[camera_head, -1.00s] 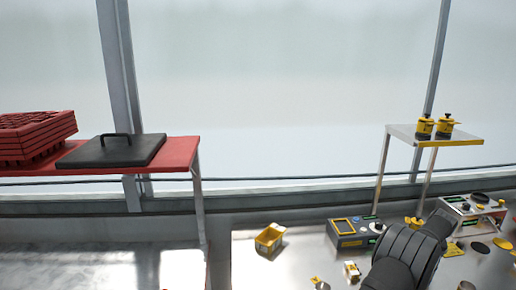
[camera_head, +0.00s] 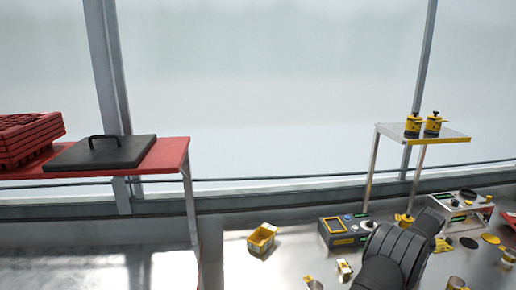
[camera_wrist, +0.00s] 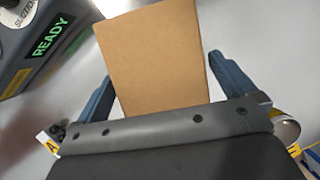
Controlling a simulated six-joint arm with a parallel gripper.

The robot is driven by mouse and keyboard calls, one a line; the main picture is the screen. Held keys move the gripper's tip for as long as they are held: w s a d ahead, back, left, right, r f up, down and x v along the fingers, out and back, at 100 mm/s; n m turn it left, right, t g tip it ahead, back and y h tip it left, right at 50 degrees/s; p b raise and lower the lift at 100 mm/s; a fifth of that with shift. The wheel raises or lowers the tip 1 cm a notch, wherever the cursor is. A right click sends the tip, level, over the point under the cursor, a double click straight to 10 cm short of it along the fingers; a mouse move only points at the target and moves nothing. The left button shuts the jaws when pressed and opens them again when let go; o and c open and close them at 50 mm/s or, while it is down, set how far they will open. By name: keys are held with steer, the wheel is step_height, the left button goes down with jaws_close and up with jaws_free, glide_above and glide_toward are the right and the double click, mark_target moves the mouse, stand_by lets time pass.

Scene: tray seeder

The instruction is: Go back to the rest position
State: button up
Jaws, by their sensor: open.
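My gripper (camera_wrist: 160,68) shows in the wrist view with its two blue fingers spread apart. A plain tan, flat-faced block or card (camera_wrist: 155,55) shows between and beyond the fingers, with a gap on either side of it. I cannot tell how far beyond the fingertips it is. In the head view, my dark arm reaches over the metal bench (camera_head: 290,270) at the lower right, and my gripper is hidden there.
A grey device (camera_wrist: 40,40) with a green READY display is at the wrist view's upper left.

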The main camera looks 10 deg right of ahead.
steer(key=x, duration=0.3)
steer(key=shift+a+f, duration=0.1)
steer(key=shift+f, duration=0.05)
step_height(320, 180, up, 5)
steer(key=shift+f, duration=0.2)
steer(key=s+d+r, duration=0.2)
steer(key=s+r, duration=0.5)
steer(key=s, duration=0.4)
steer(key=w+a+f+n+y, duration=0.1)
steer(key=w+a+n, duration=0.2)
steer(key=w+a, duration=0.8)
steer(key=w+a+f+n+y, duration=0.1)
steer(key=w+a+n, duration=0.2)
steer(key=w+a, duration=0.75)
steer(key=w+a+n+y, duration=0.1)
steer(key=w+a+n, duration=0.2)
steer(key=a, duration=1.2)
steer(key=w+a+f+n+y, duration=0.1)
steer(key=w+a+n, duration=0.2)
steer(key=a, duration=1.3)
steer(key=shift+a+f+g+y, duration=0.15)
steer(key=shift+a+g+y, duration=0.15)
steer(key=shift+a, duration=0.05)
